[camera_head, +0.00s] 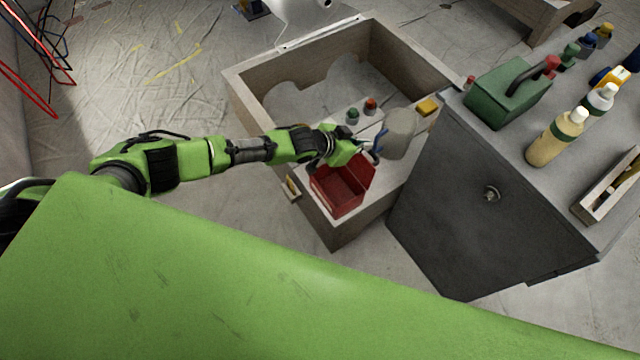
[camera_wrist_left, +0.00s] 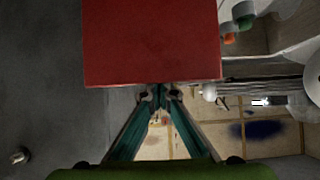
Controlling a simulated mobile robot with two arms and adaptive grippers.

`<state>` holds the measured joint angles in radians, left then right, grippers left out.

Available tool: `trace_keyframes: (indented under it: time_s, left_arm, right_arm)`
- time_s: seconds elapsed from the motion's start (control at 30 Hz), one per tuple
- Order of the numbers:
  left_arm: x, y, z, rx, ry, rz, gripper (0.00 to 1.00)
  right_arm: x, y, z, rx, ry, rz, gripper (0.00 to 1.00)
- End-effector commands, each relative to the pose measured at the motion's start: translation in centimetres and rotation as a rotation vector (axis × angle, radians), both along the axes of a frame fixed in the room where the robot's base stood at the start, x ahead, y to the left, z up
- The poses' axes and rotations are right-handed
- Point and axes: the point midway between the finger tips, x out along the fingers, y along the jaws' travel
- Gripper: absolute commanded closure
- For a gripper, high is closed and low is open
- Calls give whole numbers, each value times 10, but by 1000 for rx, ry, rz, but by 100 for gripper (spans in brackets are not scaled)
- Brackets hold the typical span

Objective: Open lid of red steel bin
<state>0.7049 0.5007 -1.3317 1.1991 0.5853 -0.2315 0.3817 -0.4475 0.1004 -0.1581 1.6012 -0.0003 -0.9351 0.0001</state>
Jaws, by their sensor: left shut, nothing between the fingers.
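The red steel bin (camera_head: 338,196) stands on the near ledge of the wooden box. Its dark red inside shows from above, and its lid (camera_head: 366,174) appears raised at the right side. My left gripper (camera_head: 368,149) is just above the bin's far edge, beside the lid; it is shut and empty. In the left wrist view a flat red panel of the bin (camera_wrist_left: 152,42) fills the top middle. The fingertips (camera_wrist_left: 160,97) meet just below its edge; I cannot tell whether they touch it. My right gripper is not in view.
The wooden box (camera_head: 240,95) surrounds the ledge, with small red- and green-capped containers (camera_head: 362,110) and a pale rounded item (camera_head: 399,135) near the gripper. A dark cabinet (camera_head: 450,200) stands close at right, bearing a green toolbox (camera_head: 500,100) and several bottles. Sheeted floor at upper left is open.

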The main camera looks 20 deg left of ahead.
Motion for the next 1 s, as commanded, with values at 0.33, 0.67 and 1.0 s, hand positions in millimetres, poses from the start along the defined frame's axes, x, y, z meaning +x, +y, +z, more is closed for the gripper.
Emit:
trace_keyframes:
  time_s: [0.33,0.67,1.0]
  left_arm:
    - [1,-1,-2,2,2,-1,100]
    - [-1,1,-1,2,3,0,100]
    - [-26,20,23,1,3,1,100]
  right_arm:
    - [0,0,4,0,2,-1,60]
    - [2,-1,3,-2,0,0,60]
    - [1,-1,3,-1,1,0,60]
